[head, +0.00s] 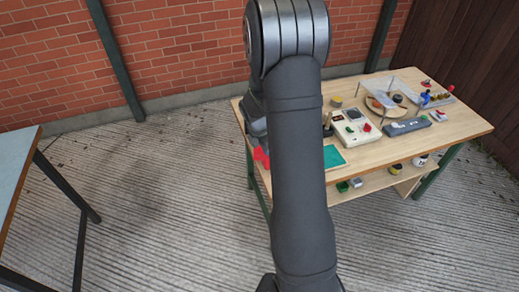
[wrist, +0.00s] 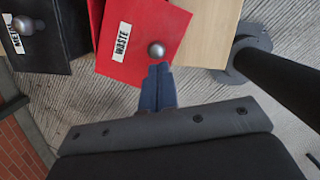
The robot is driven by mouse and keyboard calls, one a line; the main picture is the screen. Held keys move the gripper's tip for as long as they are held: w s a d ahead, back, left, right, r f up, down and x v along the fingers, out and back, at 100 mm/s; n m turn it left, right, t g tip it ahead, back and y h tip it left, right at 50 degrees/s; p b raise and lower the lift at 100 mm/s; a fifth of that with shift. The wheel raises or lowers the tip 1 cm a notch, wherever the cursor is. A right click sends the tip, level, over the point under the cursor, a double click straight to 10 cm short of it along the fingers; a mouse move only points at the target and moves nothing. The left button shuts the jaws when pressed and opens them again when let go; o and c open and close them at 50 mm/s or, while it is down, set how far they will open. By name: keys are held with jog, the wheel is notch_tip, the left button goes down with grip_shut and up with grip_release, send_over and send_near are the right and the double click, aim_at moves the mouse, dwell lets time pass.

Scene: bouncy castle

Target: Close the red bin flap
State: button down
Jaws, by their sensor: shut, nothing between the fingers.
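The red bin flap (wrist: 140,32) shows at the top of the wrist view, with a white "WASTE" label and a round silver knob (wrist: 156,50). It appears to stand out at an angle from the red body beside it; how far is hard to tell. My gripper (wrist: 160,70) has its blue fingers shut and empty, with the tips at the flap's lower edge, just below the knob. I cannot tell whether they touch it. In the head view only a bit of red (head: 261,157) shows left of my arm, which hides the rest and the gripper.
A black bin (wrist: 45,40) with its own label and knob stands left of the red one. The wooden workbench (head: 455,125) holds several items, including a cream box with a red knob (head: 354,128). A second table (head: 15,165) stands at the left, with clear floor between.

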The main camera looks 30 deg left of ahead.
jog(key=shift+w+d+n, duration=0.45)
jog(key=shift+w+n, duration=0.25)
jog(key=shift+n, duration=0.3)
jog(key=shift+w+d, duration=0.15)
jog(key=shift+w, duration=0.35)
jog(key=s+a+r, duration=0.1)
jog(key=s+r, duration=0.5)
jog(key=r, duration=0.4)
jog(key=shift+r, duration=0.25)
